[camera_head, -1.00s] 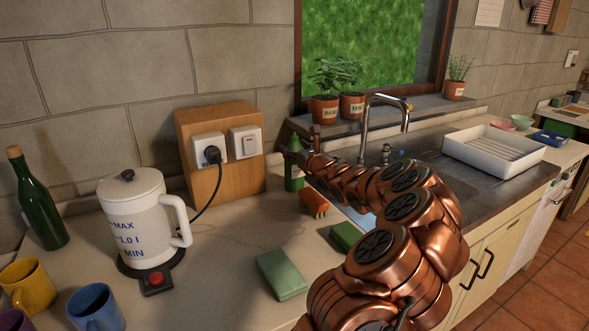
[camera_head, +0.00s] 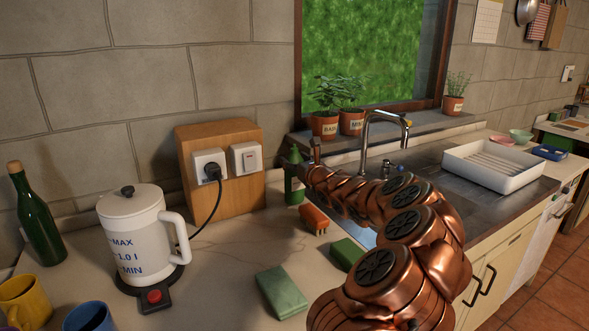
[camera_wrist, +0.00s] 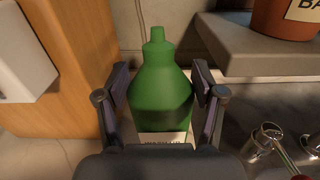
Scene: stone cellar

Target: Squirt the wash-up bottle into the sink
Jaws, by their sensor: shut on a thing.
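The green wash-up bottle (camera_head: 294,186) stands upright on the worktop beside the wooden socket box, partly hidden by my gripper and arm. In the wrist view the bottle (camera_wrist: 160,92) fills the middle, its nozzle at the top and a pale label low down. My gripper (camera_wrist: 161,105) has a finger on each side of it and is shut on it; in the head view the gripper (camera_head: 300,172) is at the bottle. The sink (camera_head: 362,234) lies right of the bottle, mostly hidden by my arm. The tap (camera_head: 384,125) arches above it.
The wooden socket box (camera_head: 222,165) is close left of the bottle. Potted herbs (camera_head: 325,124) stand on the sill ledge behind. A white kettle (camera_head: 138,235), green sponges (camera_head: 281,292) and an orange brush-like item (camera_head: 316,221) are on the worktop. A white dish tray (camera_head: 492,166) is at right.

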